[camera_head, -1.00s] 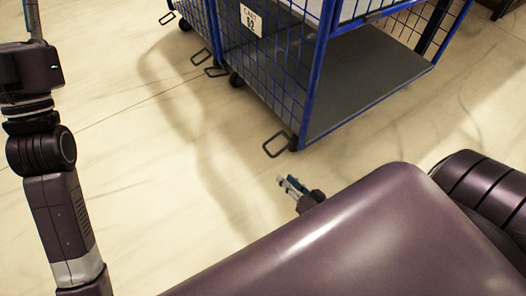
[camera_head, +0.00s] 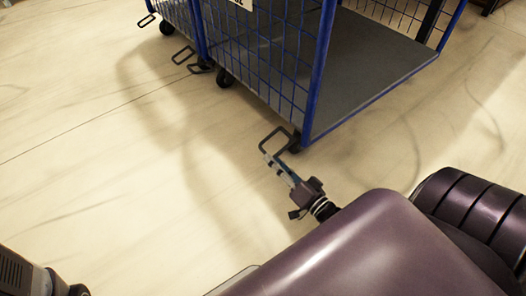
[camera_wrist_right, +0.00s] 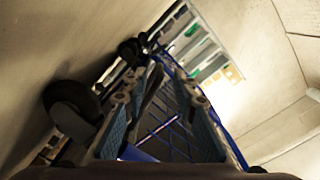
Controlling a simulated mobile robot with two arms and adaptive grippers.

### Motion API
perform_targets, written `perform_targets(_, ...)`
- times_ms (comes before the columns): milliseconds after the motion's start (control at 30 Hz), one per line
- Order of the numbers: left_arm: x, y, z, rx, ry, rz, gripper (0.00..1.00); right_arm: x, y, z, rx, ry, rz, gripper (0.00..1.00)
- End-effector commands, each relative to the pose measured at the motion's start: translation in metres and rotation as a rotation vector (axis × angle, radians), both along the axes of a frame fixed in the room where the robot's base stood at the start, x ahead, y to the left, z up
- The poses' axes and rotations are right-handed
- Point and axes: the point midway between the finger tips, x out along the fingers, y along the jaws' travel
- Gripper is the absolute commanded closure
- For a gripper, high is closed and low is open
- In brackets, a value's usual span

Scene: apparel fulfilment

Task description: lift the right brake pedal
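The right brake pedal (camera_head: 275,139) is a dark wire loop low at the near corner of the blue cage cart (camera_head: 316,80), beside a caster. My right gripper (camera_head: 270,159) is just below this pedal in the head view, its fingers pointing up and left toward it. In the right wrist view the two padded fingers (camera_wrist_right: 160,95) are spread apart, with a dark bar between them. I cannot tell whether that bar is the pedal or whether a finger touches it. My left gripper is not in view.
More wire pedals (camera_head: 183,56) and a caster (camera_head: 224,78) lie along the carts' lower edge to the left. The cart's grey deck (camera_head: 375,70) is bare where visible. Pale floor (camera_head: 90,130) is open to the left.

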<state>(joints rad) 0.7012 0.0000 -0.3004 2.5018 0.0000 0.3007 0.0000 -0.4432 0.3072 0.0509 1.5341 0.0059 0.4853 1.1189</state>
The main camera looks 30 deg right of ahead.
Motion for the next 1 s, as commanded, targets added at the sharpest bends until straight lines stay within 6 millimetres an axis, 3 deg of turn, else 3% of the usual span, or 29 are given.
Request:
perform_targets(100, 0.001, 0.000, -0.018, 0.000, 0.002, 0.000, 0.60, 0.021, 0.002, -0.004, -0.001, -0.004, 0.001, 0.74)
perform_targets(333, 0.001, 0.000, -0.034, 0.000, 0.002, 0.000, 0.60, 0.048, 0.005, -0.003, 0.000, -0.001, 0.001, 0.74)
perform_targets(733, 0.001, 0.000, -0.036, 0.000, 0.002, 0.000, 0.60, 0.057, 0.005, 0.000, 0.000, 0.001, 0.001, 0.74)
perform_targets(1000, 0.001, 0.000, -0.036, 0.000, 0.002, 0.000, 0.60, 0.056, 0.005, 0.000, 0.000, 0.001, 0.001, 1.00)
